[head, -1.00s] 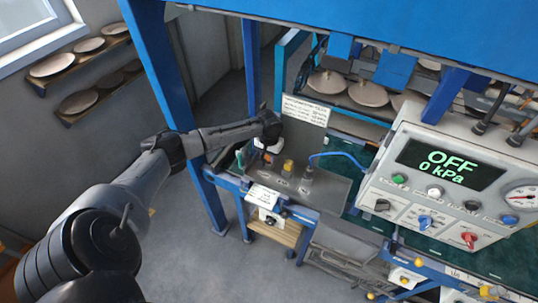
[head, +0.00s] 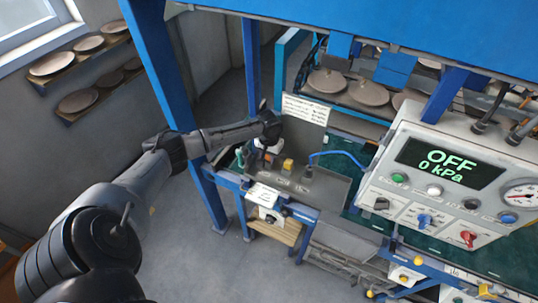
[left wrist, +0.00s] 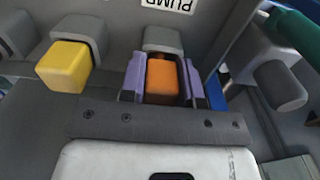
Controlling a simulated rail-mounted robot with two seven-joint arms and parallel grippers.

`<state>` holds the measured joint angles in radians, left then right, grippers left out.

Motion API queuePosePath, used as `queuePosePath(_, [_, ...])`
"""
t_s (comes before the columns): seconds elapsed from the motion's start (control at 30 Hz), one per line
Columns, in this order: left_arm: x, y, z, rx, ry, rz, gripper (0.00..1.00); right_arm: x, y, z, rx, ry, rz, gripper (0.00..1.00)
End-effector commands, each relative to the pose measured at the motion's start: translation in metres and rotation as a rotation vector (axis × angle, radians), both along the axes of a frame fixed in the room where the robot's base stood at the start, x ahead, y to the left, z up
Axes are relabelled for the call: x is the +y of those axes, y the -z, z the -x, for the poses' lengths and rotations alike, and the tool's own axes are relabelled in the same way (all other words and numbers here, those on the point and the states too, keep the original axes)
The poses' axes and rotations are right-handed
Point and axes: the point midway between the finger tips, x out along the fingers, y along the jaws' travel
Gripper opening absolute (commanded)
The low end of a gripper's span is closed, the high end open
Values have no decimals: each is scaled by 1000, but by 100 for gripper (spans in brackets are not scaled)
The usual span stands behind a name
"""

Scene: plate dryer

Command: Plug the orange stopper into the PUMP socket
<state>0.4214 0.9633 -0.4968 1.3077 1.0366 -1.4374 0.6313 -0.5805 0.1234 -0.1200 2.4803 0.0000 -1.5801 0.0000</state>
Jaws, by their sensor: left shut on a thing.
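My left gripper (left wrist: 162,82) is shut on the orange stopper (left wrist: 162,78), with a purple pad on each side of it. Directly beyond the stopper is a grey block (left wrist: 162,40) under the PUMP label (left wrist: 180,4), which reads upside down. I cannot tell whether the stopper touches this block or is inside its opening. In the head view my left gripper (head: 268,138) is over the left part of the bench panel, and its hand mostly hides the stopper. My right gripper is not in view.
A yellow stopper (left wrist: 66,66) sits at another grey block to the left. A plug with a blue hose (head: 308,172) stands right of the yellow stopper on the panel. A green cylinder (left wrist: 286,30) is at upper right. The control box (head: 450,165) reads OFF, 0 kPa.

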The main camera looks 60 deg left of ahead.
Motion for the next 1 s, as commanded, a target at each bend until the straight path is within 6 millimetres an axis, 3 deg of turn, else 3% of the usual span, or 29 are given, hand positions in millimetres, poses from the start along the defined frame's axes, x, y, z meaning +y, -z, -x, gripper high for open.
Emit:
queuePosePath(0.47, [1, 5, 1, 2, -1, -3, 8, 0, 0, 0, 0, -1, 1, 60])
queuePosePath(0.5, [1, 6, 1, 2, -1, -2, 32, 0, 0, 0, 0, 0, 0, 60])
queuePosePath(0.8, [2, 8, 2, 6, -1, -7, 60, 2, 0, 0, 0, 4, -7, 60])
queuePosePath(1.0, [3, 9, 3, 8, 0, -8, 60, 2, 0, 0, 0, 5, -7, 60])
